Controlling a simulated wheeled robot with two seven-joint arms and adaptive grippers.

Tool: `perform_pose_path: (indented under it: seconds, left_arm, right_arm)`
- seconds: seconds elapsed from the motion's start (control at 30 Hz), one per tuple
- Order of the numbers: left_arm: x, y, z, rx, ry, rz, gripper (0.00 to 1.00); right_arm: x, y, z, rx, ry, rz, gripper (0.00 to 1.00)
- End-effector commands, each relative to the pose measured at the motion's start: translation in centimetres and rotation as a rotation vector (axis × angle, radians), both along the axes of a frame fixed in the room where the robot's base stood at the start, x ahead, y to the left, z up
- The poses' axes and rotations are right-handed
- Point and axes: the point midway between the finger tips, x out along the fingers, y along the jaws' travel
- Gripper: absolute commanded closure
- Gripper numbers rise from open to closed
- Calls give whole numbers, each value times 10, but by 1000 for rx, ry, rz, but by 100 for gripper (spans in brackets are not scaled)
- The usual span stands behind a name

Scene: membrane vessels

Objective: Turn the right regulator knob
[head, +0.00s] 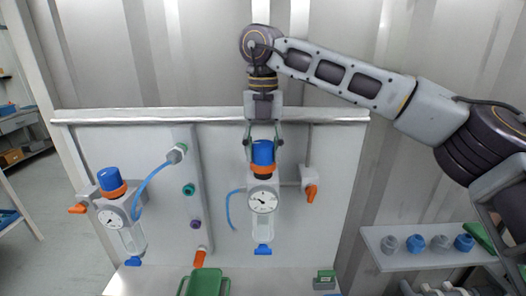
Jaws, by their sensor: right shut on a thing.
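The right regulator has a blue knob (263,153) on top, above an orange collar (262,170). Below these are a round white gauge (262,200) and a clear bowl with a blue bottom piece (263,249). My right gripper (263,145) points down from above, with its fingers on either side of the blue knob, shut on it. The left regulator, also with a blue knob (108,178), stands at the left of the panel and is untouched. My left gripper does not show.
The white panel (335,150) carries both regulators. An orange-handled valve (311,192) sits close to the right regulator. A blue hose (150,184) runs to a fitting strip (187,165). A shelf (425,262) with several caps is at right. A green tray (205,281) lies below.

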Motion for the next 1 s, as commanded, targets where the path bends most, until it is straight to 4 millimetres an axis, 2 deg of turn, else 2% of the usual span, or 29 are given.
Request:
perform_pose_path:
  seconds: [0.27, 0.7, 1.0]
  left_arm:
    - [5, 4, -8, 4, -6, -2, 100]
    - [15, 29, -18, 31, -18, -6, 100]
    - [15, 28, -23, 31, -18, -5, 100]
  right_arm:
    - [0, 0, 0, 1, -2, -221, 78]
    - [0, 0, 0, 1, -3, -567, 78]
    - [0, 0, 0, 1, -2, -730, 78]
